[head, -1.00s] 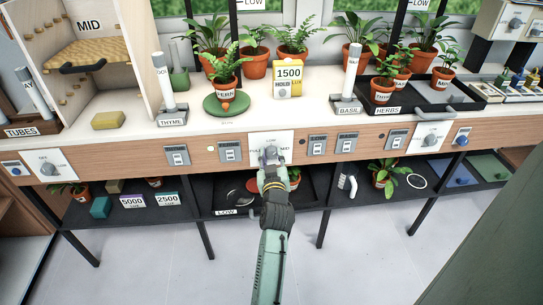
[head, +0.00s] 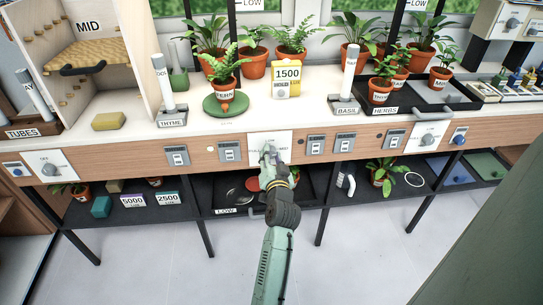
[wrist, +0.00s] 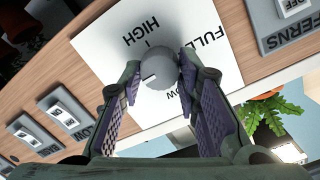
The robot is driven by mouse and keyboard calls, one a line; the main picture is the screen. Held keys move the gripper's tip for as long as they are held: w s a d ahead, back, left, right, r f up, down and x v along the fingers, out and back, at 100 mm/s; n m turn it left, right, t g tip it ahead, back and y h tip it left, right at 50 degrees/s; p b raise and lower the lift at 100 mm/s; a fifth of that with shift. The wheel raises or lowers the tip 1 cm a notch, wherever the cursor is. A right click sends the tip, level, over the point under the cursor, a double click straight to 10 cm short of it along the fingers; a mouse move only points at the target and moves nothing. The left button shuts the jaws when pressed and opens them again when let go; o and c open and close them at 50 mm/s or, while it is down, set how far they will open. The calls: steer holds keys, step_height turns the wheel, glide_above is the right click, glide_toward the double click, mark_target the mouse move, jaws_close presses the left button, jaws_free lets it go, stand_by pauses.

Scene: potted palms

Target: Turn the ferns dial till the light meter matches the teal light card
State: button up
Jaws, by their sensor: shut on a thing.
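The ferns dial is a round grey knob (wrist: 158,68) on a white plate (head: 262,138) in the bench's front edge. In the wrist view the plate appears upside down; HIGH and FULL are readable and LOW is partly hidden. My gripper (head: 272,158) is shut on the knob, with a purple-padded finger on either side in the wrist view (wrist: 161,88). A pale mark on the knob points left there. The light meter (head: 286,80), yellow-edged, stands on the bench and reads 1500. A potted fern (head: 225,85) stands on a green disc beside it. I cannot make out a teal light card.
Cards reading 5000 (head: 131,201) and 2500 (head: 168,198) stand on the lower shelf beside a teal block (head: 101,207). Switch boxes (head: 230,151) (head: 316,144) flank the dial. The basil lamp stand (head: 346,104) and the herb tray (head: 425,99) are to the right.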

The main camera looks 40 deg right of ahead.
stand_by(0.4)
steer(key=shift+r, duration=0.1)
steer(key=o, duration=1.2)
steer(key=shift+c, duration=0.2)
steer(key=v, duration=1.2)
